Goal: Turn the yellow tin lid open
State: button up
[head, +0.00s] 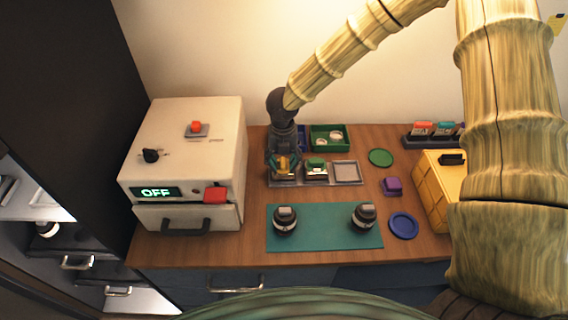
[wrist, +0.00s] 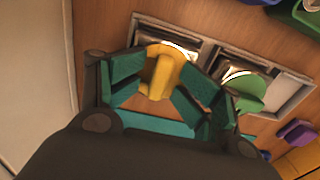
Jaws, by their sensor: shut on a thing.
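The yellow tin lid (head: 283,163) is at the left place of a grey three-place tray (head: 331,184); it also shows in the wrist view (wrist: 161,72) with a raised grip on top. My gripper (head: 283,158) points down over it, its teal fingers on both sides of the lid's raised part in the wrist view (wrist: 165,78). It is shut on this part. A shiny metal rim shows around the lid in the wrist view. The fingers hide much of the tin, and I cannot tell how far the lid is turned.
A green-lidded tin (head: 316,166) stands close right in the tray; the right place is empty. A white box reading OFF (head: 190,160) stands left. A green bin (head: 328,131) is behind. Two dark lenses stand on a teal mat (head: 325,225) in front. A yellow case (head: 432,190) stands right.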

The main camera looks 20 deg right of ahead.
jog(key=shift+s, duration=0.1)
jog(key=shift+r+n+p, duration=0.1)
jog(key=shift+n+p, duration=0.3)
jog(key=shift+p, duration=0.2)
jog(key=n+p, duration=0.3)
jog(key=shift+c, duration=0.2)
jog(key=shift+n+p, duration=0.9)
jog(key=shift+p, duration=0.05)
jog(key=shift+n, duration=0.4)
jog(key=shift+c, duration=0.2)
jog(key=shift+p, duration=0.3)
